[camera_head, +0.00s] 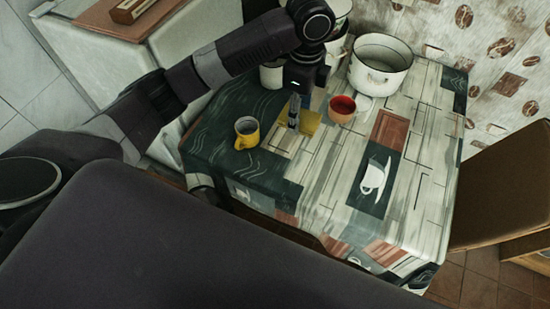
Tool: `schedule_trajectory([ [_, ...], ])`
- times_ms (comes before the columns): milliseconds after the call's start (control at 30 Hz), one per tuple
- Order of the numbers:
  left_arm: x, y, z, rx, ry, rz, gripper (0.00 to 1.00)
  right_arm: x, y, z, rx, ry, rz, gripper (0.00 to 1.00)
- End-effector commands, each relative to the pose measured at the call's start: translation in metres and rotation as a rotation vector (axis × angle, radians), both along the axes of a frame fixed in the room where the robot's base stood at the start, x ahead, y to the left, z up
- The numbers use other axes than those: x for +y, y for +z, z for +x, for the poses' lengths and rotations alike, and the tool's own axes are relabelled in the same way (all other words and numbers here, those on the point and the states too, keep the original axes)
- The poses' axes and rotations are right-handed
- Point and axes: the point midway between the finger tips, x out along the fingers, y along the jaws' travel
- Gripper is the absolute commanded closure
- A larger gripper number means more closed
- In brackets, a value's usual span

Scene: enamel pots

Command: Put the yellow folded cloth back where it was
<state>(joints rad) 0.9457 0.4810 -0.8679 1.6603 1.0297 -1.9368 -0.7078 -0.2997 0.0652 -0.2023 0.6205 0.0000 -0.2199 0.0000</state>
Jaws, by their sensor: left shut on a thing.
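The yellow folded cloth (312,122) is at the left-back part of the table, between a yellow mug and an orange-red cup. My left gripper (294,122) points down at the cloth and is shut on it, at its left part. The gripper hides some of the cloth. I cannot tell whether the cloth rests on the table or is a little above it.
The yellow mug (246,133) stands just left of the cloth, the orange-red cup (342,109) just right. A large white enamel pot (380,64) stands behind. Other pale pots are partly hidden by my left arm. The table's (415,200) right and front are clear.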

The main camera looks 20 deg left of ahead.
Motion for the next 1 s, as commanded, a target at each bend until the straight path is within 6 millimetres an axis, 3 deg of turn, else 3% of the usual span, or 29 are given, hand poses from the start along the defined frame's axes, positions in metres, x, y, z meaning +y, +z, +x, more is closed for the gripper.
schedule_trajectory([
  [67, 0.001, 0.002, 0.0, -0.005, -0.01, 0.004, 0.77, -0.002, -0.012, 0.0, 0.0, 0.001, -0.002, 0.31],
  [167, 0.002, 0.008, -0.001, -0.004, -0.017, 0.008, 0.77, -0.005, -0.015, 0.0, 0.0, 0.002, -0.006, 0.31],
  [267, 0.003, 0.0, -0.002, 0.0, -0.019, 0.009, 0.77, -0.01, -0.013, 0.0, 0.0, 0.003, -0.011, 0.31],
  [700, 0.003, -0.112, -0.003, 0.002, -0.018, 0.01, 0.77, -0.018, 0.002, 0.0, 0.001, 0.002, -0.021, 0.31],
  [833, 0.003, -0.135, -0.003, -0.001, -0.019, 0.01, 0.77, -0.018, 0.004, 0.0, 0.001, 0.002, -0.021, 0.31],
  [1000, 0.002, -0.148, -0.002, -0.002, -0.02, 0.009, 0.77, -0.016, 0.005, 0.0, 0.0, 0.001, -0.019, 0.31],
])
